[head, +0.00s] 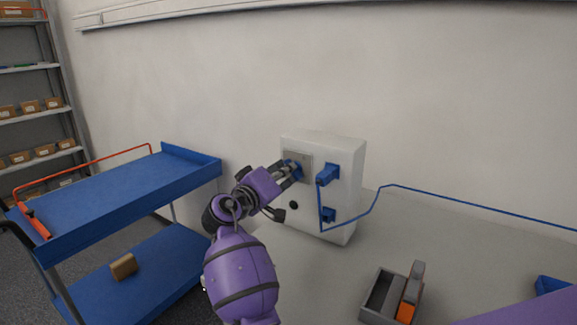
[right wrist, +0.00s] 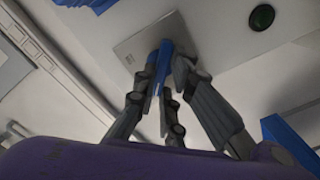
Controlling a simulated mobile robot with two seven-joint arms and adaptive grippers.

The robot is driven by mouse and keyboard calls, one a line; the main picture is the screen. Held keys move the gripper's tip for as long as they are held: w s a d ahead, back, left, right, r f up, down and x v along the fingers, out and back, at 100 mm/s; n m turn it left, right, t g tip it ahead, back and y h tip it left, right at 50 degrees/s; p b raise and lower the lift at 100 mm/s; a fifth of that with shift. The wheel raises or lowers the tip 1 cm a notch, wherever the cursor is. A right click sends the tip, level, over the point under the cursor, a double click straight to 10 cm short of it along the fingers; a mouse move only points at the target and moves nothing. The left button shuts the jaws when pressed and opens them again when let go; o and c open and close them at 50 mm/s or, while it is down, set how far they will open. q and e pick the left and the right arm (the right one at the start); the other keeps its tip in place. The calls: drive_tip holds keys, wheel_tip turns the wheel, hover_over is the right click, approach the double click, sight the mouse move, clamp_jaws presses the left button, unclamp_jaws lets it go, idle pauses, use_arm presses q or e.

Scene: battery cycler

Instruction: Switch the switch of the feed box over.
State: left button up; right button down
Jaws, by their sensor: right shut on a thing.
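The feed box (head: 343,190) is a white box standing on the grey worktop against the wall. A grey plate (head: 303,158) on its front carries a blue switch handle, seen in the right wrist view (right wrist: 163,52). My right gripper (head: 291,170) reaches the plate from the front left. In the right wrist view its fingers (right wrist: 162,75) are closed around the blue handle, which is partly hidden between them. The handle's exact setting is hard to tell. My left gripper is not in view.
Blue connectors (head: 327,175) with a blue cable (head: 386,189) sit right of the plate. A dark round button (head: 293,205) shows below it. A grey tray (head: 380,298) lies on the worktop (head: 300,275) at front right. A blue cart (head: 120,200) stands left.

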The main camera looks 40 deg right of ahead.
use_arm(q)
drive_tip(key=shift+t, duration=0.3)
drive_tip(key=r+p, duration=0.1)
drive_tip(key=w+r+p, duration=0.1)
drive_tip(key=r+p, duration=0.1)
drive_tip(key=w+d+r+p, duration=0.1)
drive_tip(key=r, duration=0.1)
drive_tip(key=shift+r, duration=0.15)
use_arm(e)
drive_tip(key=n, duration=0.8)
drive_tip(key=shift+f+n, duration=0.15)
drive_tip(key=shift+n, duration=0.15)
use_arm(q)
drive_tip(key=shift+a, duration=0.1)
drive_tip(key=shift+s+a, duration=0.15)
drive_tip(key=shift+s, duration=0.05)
use_arm(e)
drive_tip(key=shift+f, duration=0.1)
drive_tip(key=c, duration=1.8)
unclamp_jaws()
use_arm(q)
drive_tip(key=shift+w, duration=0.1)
use_arm(e)
drive_tip(key=v, duration=1.2)
